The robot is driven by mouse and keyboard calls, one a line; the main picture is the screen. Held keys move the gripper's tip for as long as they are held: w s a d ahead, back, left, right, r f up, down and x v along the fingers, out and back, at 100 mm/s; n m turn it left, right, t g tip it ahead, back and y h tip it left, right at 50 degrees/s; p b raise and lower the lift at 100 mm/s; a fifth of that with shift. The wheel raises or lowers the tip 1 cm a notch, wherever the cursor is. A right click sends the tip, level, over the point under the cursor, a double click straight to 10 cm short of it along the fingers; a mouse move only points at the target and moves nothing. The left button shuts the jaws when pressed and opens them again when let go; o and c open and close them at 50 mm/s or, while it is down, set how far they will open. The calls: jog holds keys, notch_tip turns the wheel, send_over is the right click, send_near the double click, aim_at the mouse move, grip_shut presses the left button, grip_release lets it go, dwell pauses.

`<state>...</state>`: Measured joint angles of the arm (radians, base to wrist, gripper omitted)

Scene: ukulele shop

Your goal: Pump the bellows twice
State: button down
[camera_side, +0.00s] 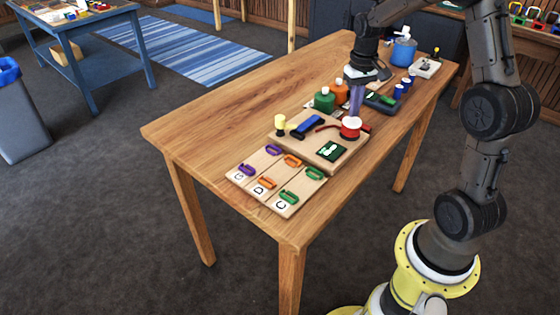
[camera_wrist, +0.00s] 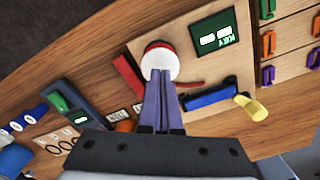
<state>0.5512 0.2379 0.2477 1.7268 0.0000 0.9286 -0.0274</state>
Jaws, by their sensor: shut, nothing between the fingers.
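The bellows appears to be the round red piece with a white top (camera_side: 351,127) on a wooden board (camera_side: 309,149). It also shows in the wrist view (camera_wrist: 158,55), partly covered by my fingers. My gripper (camera_side: 354,112) points down over it with its purple fingers together and nothing between them. In the wrist view the fingertips (camera_wrist: 160,74) overlap the white top. I cannot tell whether they touch it or hover just above. A dark green display (camera_side: 331,149) is on the same board; its small white marks (camera_wrist: 214,38) are not clearly readable.
Panels with coloured handles (camera_side: 276,183) lie in front. Green (camera_side: 324,100) and orange (camera_side: 341,92) bottles stand close behind. The table's left part is clear.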

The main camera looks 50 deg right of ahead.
aim_at(352, 120)
jog(key=shift+f, duration=0.65)
jog(key=shift+f, duration=1.1)
jog(key=shift+r, duration=3.8)
